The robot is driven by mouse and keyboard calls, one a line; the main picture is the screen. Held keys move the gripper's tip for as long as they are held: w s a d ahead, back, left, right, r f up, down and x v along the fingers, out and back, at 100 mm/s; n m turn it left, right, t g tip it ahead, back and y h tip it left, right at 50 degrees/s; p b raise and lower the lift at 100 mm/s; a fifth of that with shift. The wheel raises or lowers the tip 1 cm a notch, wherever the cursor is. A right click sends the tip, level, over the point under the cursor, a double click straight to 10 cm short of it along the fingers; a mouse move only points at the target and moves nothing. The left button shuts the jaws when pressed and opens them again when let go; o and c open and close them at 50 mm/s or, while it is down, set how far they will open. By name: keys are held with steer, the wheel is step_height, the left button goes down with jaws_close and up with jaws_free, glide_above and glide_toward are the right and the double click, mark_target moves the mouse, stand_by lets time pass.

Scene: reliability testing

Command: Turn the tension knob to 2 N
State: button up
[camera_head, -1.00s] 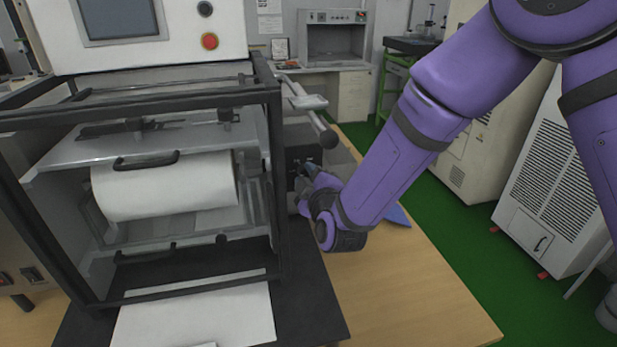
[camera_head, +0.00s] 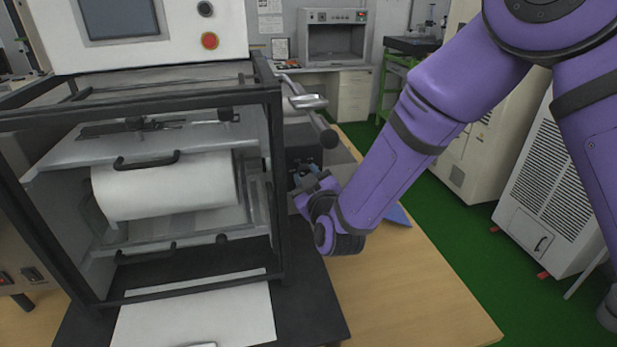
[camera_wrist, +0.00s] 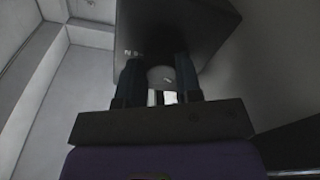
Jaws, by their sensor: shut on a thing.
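The tension knob (camera_wrist: 161,77) is a round grey disc with a small light mark, seen between my fingers in the wrist view. My gripper (camera_wrist: 160,82) is shut on it, one dark finger on each side. The knob sits on a dark box (camera_wrist: 205,25) with small markings by the left finger that I cannot read for sure. In the head view my gripper (camera_head: 308,179) reaches the dark box (camera_head: 300,160) on the right side of the machine. The knob itself is hidden there. I cannot read the knob's setting.
The black-framed machine (camera_head: 277,190) with a white roll (camera_head: 165,187) stands left of my arm. A red button (camera_head: 209,41) is on its upper panel. A grey bar (camera_head: 318,118) juts out above my gripper. The wooden table (camera_head: 410,285) is clear at front right.

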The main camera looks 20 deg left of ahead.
steer(key=m, duration=0.6)
steer(key=shift+f+t, duration=0.1)
steer(key=shift+t, duration=0.3)
steer(key=shift+m, duration=0.4)
steer(key=o, duration=0.9)
steer(key=shift+a, duration=0.1)
steer(key=shift+o, duration=0.2)
steer(key=r+v, duration=0.1)
steer(key=v, duration=0.9)
steer(key=shift+s+d+f, duration=0.2)
steer(key=shift+s+f, duration=0.2)
steer(key=shift+f, duration=0.1)
